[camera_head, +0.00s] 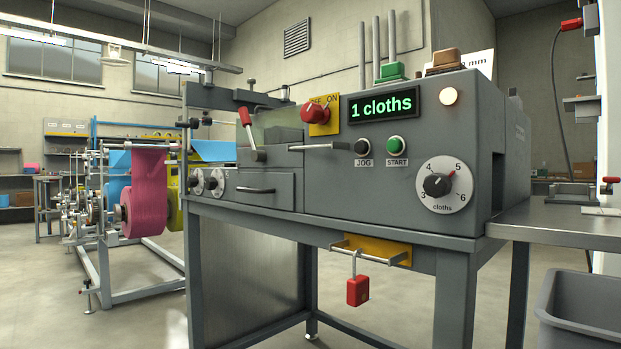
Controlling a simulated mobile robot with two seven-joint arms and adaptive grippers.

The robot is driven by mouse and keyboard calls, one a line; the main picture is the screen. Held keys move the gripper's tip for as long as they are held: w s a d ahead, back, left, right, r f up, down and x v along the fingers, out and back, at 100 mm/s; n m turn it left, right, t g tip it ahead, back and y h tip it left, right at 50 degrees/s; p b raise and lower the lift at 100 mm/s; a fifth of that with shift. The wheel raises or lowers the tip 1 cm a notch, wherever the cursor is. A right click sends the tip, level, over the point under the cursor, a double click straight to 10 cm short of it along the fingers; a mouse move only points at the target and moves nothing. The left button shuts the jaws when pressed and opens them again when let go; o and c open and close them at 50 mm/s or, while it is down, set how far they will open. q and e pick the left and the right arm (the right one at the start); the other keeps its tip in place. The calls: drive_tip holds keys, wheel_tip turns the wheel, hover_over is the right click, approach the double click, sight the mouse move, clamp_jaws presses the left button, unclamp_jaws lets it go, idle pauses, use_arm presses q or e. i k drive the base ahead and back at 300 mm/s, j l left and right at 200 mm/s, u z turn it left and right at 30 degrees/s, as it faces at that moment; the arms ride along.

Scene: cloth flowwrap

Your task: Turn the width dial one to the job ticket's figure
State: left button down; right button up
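Two small dials with pale faces and dark knobs sit side by side low on the left end of the grey machine: a left dial (197,182) and a right dial (216,182). Their markings are too small to read, and I cannot tell which is width dial one. A white paper (481,63), perhaps the job ticket, stands on top of the machine at the right. Only "mm" and perhaps a digit before it show; a brown block (444,60) hides the rest. Neither of my grippers is in view.
The machine front carries a larger cloths dial (444,185), a display (384,106) reading "1 cloths", JOG and START buttons, a red switch (315,115) and a red-knobbed lever (247,130). A red padlock (357,291) hangs below. A grey bin (582,310) stands right; floor at left front is clear.

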sight(192, 181)
drive_tip(key=i+j+u, duration=0.1)
drive_tip(key=i+j, duration=1.4)
drive_tip(key=i+j+u, duration=0.15)
drive_tip(key=i+j, duration=0.55)
drive_tip(key=i, duration=0.2)
